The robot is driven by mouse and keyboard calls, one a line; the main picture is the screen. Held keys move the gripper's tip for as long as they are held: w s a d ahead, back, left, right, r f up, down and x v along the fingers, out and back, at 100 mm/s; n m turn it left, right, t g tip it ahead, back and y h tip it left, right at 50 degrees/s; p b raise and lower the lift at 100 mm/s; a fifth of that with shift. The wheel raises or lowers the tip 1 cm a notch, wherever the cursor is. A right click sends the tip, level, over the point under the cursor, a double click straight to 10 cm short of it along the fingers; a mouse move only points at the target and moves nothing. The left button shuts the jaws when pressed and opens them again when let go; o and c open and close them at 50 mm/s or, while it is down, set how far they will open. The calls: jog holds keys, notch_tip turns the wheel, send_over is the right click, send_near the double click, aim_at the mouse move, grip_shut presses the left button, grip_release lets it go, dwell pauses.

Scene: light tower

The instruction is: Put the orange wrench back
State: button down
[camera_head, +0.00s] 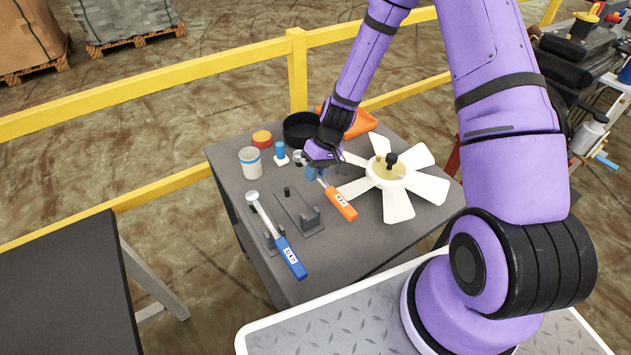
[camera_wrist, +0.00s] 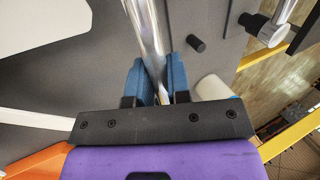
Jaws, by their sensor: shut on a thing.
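The orange wrench (camera_head: 340,203) has an orange handle with a white label and a metal shaft. My gripper (camera_head: 318,168) is shut on the shaft, with the handle pointing toward the lower right. In the wrist view the two blue fingers (camera_wrist: 157,80) close on either side of the metal shaft (camera_wrist: 150,40); the handle is out of that view. I cannot tell how far it is above the table. An empty dark holder (camera_head: 305,216) with a peg and an upright slot stands left of the wrench. Its peg (camera_wrist: 195,43) shows right of the fingers in the wrist view.
A blue wrench (camera_head: 290,255) rests on its holder further left. A white fan (camera_head: 398,205) lies close on the right. A white cup (camera_head: 250,162), a red-orange can (camera_head: 262,139), a blue-topped piece (camera_head: 280,151), a black bowl (camera_head: 300,126) and an orange item (camera_head: 362,122) stand behind.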

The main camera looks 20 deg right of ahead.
aim_at(311, 194)
jog(key=shift+f, duration=2.2)
jog(key=shift+f, duration=0.15)
jog(key=c, duration=1.1)
grip_release()
